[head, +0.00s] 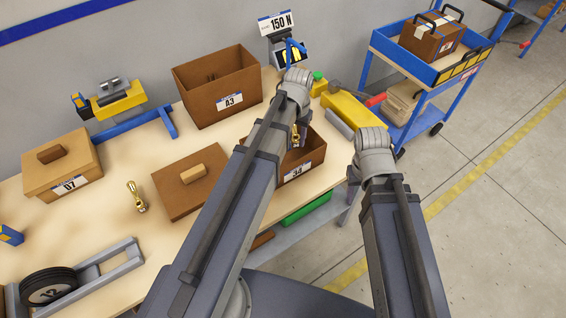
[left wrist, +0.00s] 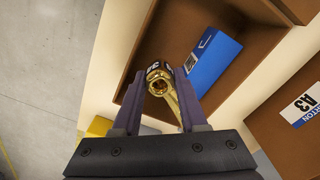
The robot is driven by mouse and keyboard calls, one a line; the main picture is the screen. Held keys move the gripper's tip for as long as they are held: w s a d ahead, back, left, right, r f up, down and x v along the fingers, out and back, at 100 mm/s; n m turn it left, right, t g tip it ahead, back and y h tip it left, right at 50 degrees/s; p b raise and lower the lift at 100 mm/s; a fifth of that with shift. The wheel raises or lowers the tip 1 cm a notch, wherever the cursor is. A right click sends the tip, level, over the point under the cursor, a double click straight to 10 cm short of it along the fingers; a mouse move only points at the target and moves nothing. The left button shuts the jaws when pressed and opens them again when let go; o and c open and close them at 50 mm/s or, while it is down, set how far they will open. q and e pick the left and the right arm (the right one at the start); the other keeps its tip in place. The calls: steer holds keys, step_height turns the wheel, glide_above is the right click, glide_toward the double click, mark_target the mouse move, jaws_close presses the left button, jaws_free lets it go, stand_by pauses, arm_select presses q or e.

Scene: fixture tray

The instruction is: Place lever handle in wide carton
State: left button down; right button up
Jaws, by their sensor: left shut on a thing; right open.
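My left gripper (head: 296,128) points down and is shut on a brass lever handle (left wrist: 160,85), seen between its fingers in the left wrist view. It holds the handle above an open brown carton with a label reading 34 (head: 314,160); this carton also shows in the left wrist view (left wrist: 178,38). A blue box (left wrist: 213,60) lies inside this carton. My left arm hides part of the carton in the head view. Another brass handle (head: 137,198) lies on the table at the left. My right gripper (head: 358,172) is open, mostly hidden beneath its wrist, right of the carton.
A taller open carton A3 (head: 225,87) stands behind left of carton 34. A brown lid (head: 170,190) with a block handle lies on the table. A lidded carton D7 (head: 70,170) and a grey frame (head: 112,268) are at left. A yellow block (head: 350,112) sits at right.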

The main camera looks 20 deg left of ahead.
arm_select(q)
steer(key=shift+w+a+f+b, duration=0.1)
steer(key=shift+w+f+b, duration=0.1)
steer(key=shift+f+b, duration=0.75)
steer(key=shift+f, duration=0.25)
steer(key=n+p, duration=0.1)
steer(key=n, duration=0.4)
steer(key=shift+r, duration=0.2)
steer(key=n, duration=1.1)
steer(key=shift+r, duration=0.2)
steer(key=n, duration=0.7)
steer(key=shift+r, duration=0.1)
arm_select(e)
steer(key=shift+w+a+f, duration=0.1)
steer(key=shift+w+f, duration=0.1)
steer(key=shift+f, duration=0.5)
arm_select(q)
step_height(320, 180, down, 6)
steer(key=b, duration=0.5)
steer(key=shift+f+b, duration=0.2)
steer(key=shift+b, duration=0.2)
arm_select(e)
step_height(320, 180, down, 6)
steer(key=shift+f, duration=0.15)
steer(key=shift+f, duration=0.1)
